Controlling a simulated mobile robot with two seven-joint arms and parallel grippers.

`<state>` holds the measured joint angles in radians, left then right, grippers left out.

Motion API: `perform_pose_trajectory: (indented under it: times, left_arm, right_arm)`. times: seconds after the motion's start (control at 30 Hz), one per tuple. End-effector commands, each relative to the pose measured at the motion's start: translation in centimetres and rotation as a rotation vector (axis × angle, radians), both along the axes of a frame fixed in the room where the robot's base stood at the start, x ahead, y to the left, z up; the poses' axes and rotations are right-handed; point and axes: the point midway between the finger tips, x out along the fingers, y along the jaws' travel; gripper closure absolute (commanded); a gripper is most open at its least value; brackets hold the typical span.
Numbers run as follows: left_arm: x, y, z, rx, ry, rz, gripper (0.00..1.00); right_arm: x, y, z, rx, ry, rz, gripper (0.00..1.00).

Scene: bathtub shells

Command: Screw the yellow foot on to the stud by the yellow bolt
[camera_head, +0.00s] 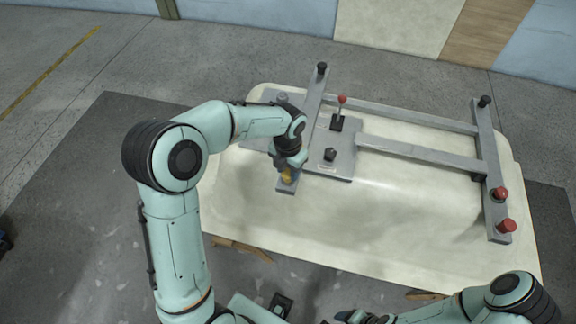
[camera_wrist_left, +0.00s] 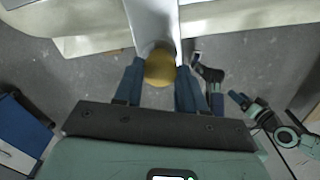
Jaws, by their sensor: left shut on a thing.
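The yellow foot (camera_head: 287,177) is at the near end of the left grey crossbar, on the upturned cream bathtub shell (camera_head: 400,235). My left gripper (camera_head: 290,168) reaches down there and partly hides it. In the left wrist view the yellow foot (camera_wrist_left: 160,68) sits between the two blue fingers of my left gripper (camera_wrist_left: 160,88), which is shut on it. The foot meets the end of the pale bar (camera_wrist_left: 153,22). The stud and the yellow bolt cannot be made out. My right arm lies low at the lower right; its fingers are too unclear to judge.
A red-knobbed lever (camera_head: 341,101) and a black knob (camera_head: 330,155) rise from the grey plate just right of my left gripper. The shell's near side is clear.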

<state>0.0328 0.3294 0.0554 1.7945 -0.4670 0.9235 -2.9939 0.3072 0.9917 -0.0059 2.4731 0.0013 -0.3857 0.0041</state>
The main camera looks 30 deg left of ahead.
Motion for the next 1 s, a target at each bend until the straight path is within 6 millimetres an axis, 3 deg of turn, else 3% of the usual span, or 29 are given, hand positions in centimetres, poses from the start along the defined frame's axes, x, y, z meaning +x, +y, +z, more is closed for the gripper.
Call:
perform_pose_trajectory:
  times: [0.37, 0.4, 0.47, 0.67, 0.7, 1.0]
  left_arm:
    - [0.05, 0.0, 0.03, 0.0, -0.002, -0.018, 0.9]
    - [0.05, 0.0, 0.04, 0.0, -0.002, -0.018, 0.47]
    - [0.05, 0.0, 0.03, 0.0, -0.002, -0.018, 0.3]
    - [0.03, 0.01, 0.02, 0.0, -0.001, -0.017, 0.3]
    - [0.02, 0.01, 0.01, 0.0, -0.001, -0.017, 0.39]
    - [0.01, 0.0, -0.01, 0.0, -0.001, -0.006, 0.39]
  right_arm:
    - [0.15, 0.0, 0.26, 0.001, -0.002, 0.0, 0.3]
    - [0.15, 0.0, 0.26, 0.001, -0.001, 0.0, 0.3]
    - [0.15, 0.0, 0.26, 0.001, -0.001, 0.0, 0.3]
    - [0.15, 0.0, 0.25, 0.001, -0.002, 0.0, 0.3]
    - [0.15, 0.0, 0.25, 0.001, -0.002, 0.0, 0.3]
    - [0.15, 0.0, 0.25, 0.001, -0.002, 0.0, 0.3]
